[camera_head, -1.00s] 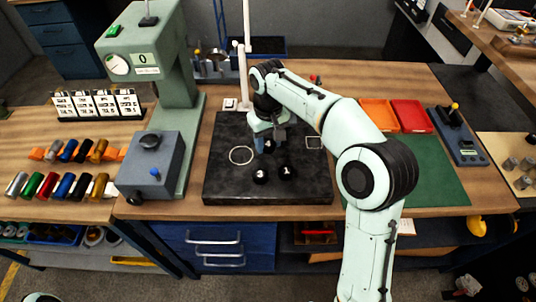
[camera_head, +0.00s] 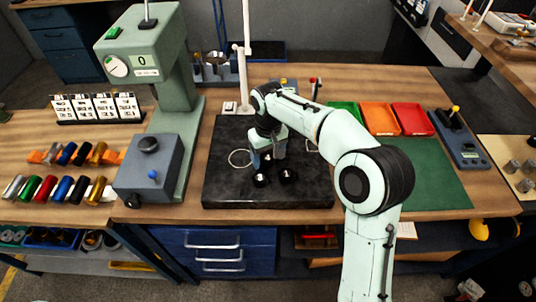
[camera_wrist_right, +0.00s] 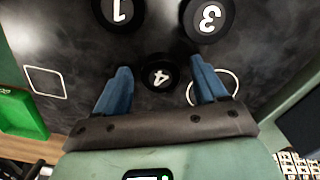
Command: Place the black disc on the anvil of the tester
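Several black discs with white numbers lie on the dark slab. Disc 3 (camera_head: 260,180) and disc 1 (camera_head: 287,176) are at the front. In the right wrist view, disc 4 (camera_wrist_right: 159,73) lies between the blue fingertips of my right gripper (camera_wrist_right: 163,78), with a gap on each side. That gripper is open above the slab; it shows in the head view (camera_head: 268,157), where it mostly hides disc 4.
The dark slab (camera_head: 225,190) has a white circle and a square outline. Green, orange and red trays (camera_head: 411,118) stand right, behind a green mat (camera_head: 447,185). Coloured cylinders (camera_head: 60,187) and number cards (camera_head: 97,106) are left. A white post rises behind the slab.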

